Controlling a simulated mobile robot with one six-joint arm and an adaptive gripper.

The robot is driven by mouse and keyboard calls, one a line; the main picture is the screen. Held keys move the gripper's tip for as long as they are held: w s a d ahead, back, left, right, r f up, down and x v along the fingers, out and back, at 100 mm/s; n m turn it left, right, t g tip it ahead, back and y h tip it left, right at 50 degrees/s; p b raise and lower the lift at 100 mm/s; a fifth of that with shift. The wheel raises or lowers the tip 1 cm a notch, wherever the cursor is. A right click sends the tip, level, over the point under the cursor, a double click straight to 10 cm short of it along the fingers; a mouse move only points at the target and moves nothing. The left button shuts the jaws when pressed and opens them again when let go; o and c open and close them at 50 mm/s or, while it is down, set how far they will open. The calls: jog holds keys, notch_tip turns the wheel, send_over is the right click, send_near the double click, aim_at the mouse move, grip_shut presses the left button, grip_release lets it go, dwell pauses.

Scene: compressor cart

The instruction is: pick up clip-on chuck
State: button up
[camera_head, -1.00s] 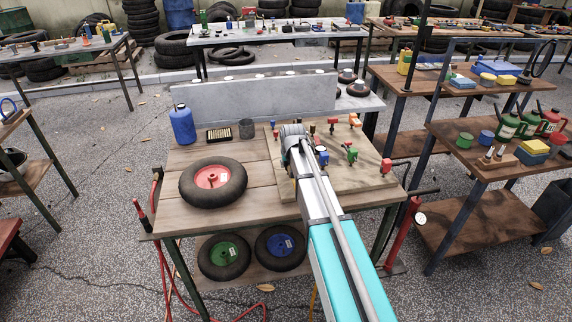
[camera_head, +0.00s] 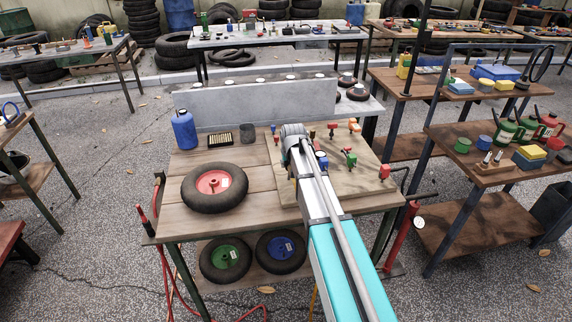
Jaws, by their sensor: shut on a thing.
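My arm reaches over the wooden table, and its grey wrist is above the left part of the board. My gripper's fingers are hidden behind the wrist and forearm, so what they hold does not show. Several small coloured fittings stand on the wooden board (camera_head: 360,188). They include a red one (camera_head: 384,171) at the right edge, a green one (camera_head: 350,159), an orange one (camera_head: 355,127) and a blue one (camera_head: 321,160) beside my forearm. They are too small to tell which is the clip-on chuck.
A wheel with a red hub (camera_head: 215,188) lies on the table's left half. A blue bottle (camera_head: 184,129), a small tray (camera_head: 220,139) and a dark cup (camera_head: 247,132) stand behind it. A grey panel (camera_head: 255,105) closes the back. A loaded shelf cart (camera_head: 470,195) stands right.

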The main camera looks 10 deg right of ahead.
jog(key=s+d+r+p, duration=0.9)
jog(key=s+d+r, duration=0.1)
dwell(0.3)
jog(key=shift+r, duration=0.1)
dwell(0.7)
jog(key=shift+a, duration=0.2)
